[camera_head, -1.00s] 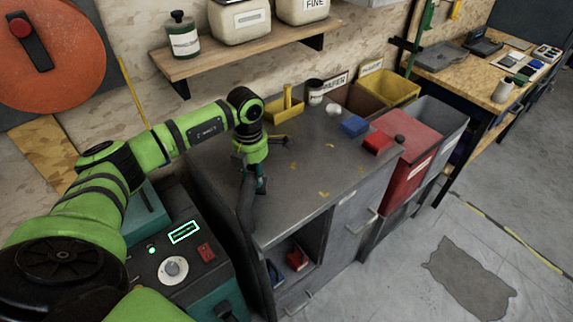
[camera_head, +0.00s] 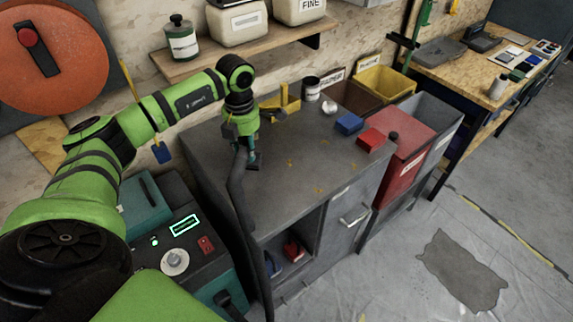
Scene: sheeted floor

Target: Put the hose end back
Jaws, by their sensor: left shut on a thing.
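My left gripper (camera_head: 250,160) is above the left front part of the grey cabinet top, pointing down. It is shut on the end of a dark grey hose (camera_head: 240,200). The hose hangs from the gripper down past the cabinet's front left edge and runs out of the bottom of the picture. The very tip of the hose is hard to tell between the fingers. A yellow holder (camera_head: 281,108) with an upright post stands on the cabinet top, behind and right of the gripper. My right gripper is not in view.
The cabinet top (camera_head: 300,165) is mostly clear. A shelf (camera_head: 245,50) with containers hangs above.

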